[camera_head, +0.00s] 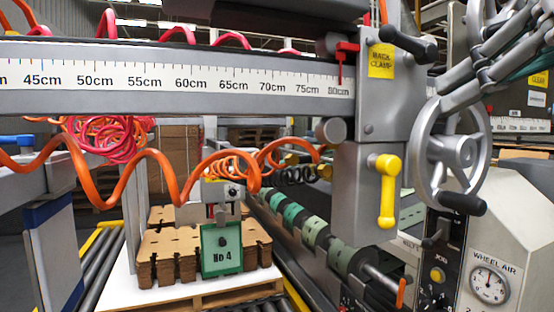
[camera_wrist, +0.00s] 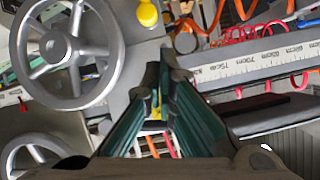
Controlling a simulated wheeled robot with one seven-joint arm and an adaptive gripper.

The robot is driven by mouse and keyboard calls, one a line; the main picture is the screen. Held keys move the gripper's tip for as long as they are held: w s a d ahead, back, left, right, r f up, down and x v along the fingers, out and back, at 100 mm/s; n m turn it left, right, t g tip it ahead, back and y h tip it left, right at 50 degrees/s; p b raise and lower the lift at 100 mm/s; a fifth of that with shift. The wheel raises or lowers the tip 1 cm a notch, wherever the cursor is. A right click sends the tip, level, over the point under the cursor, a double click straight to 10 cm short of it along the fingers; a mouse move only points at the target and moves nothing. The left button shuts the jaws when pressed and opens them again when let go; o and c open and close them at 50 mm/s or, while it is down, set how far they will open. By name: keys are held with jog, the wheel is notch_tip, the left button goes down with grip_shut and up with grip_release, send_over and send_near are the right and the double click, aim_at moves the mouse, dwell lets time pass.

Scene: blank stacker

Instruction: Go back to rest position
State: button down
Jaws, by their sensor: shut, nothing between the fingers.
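My gripper (camera_wrist: 161,78) shows in the wrist view, its two dark fingers with teal inner sides converging at the tips. It is shut and holds nothing. In the head view my gripper (camera_head: 455,88) reaches in from the upper right, in front of or close above the grey handwheel (camera_head: 420,150); contact cannot be told. The handwheel also shows at the upper left of the wrist view (camera_wrist: 110,50).
A back clamp post with a yellow handle (camera_head: 388,190) stands left of the handwheel. A ruler beam (camera_head: 180,82) spans the left. Orange coiled hoses (camera_head: 150,165) hang below it. Stacked brown blanks (camera_head: 165,255) sit on a pallet. A gauge panel (camera_head: 489,284) is lower right.

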jog(key=s+a+f+m+g+h, duration=0.1)
jog(key=s+f+g, duration=0.15)
jog(key=f, duration=0.65)
jog(key=s+a+f+g+h, duration=0.1)
jog(key=f+g, duration=0.2)
jog(key=f, duration=0.6)
jog(key=s+d+f+m+g+h+p, duration=0.1)
jog(key=s+f+g+h, duration=0.15)
jog(key=s+f, duration=0.45)
jog(key=s+d+f+g+h, duration=0.1)
jog(key=s+f+g, duration=0.25)
jog(key=f, duration=0.65)
notch_tip(320, 180, up, 18)
jog(key=t+p, duration=0.4)
jog(key=p, duration=1.2)
jog(key=shift+s+a, duration=0.15)
jog(key=shift+s, duration=0.1)
jog(key=shift+r, duration=0.1)
